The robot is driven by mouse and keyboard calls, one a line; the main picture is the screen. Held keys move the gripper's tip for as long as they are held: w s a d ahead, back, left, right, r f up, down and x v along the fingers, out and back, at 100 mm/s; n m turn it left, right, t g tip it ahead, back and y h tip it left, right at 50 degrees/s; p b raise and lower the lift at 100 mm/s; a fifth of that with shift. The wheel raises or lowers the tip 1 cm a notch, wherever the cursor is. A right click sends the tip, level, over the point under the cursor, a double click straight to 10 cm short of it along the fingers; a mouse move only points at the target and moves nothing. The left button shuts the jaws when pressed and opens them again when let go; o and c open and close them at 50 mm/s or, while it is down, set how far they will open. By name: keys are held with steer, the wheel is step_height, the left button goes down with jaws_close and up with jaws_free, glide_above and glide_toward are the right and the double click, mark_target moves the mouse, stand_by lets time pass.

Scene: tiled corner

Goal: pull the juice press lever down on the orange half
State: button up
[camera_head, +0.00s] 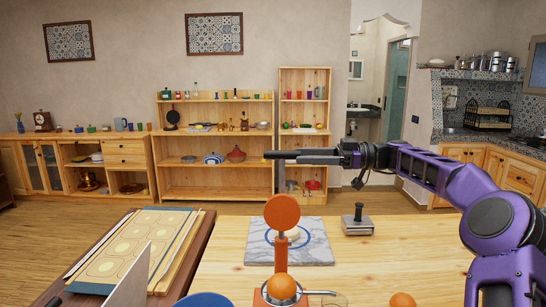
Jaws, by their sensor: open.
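What looks like the juice press (281,240) stands at the front middle of the table, partly cut off by the bottom edge. It shows an orange upright with a round orange disc on top. A round orange piece (282,286) sits low on it, over a metal part; I cannot tell whether it is the orange half. A short grey bar, possibly the lever, sticks out to the right there. Another orange piece (402,300) lies at the bottom edge to the right. My gripper (284,157) is open and empty, pointing left, well above the table and apart from the press.
A marble slab (318,252) with a blue ring lies behind the press. A metal block with a knob (357,220) stands right of it. A patterned board (130,245), a pale upright panel (131,278) and a blue bowl (203,300) are left. Table between is bare.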

mark_target(273, 156)
steer(key=a, duration=0.8)
steer(key=shift+a, duration=0.2)
jaws_close()
steer(key=shift+f, duration=0.1)
stand_by(1.0)
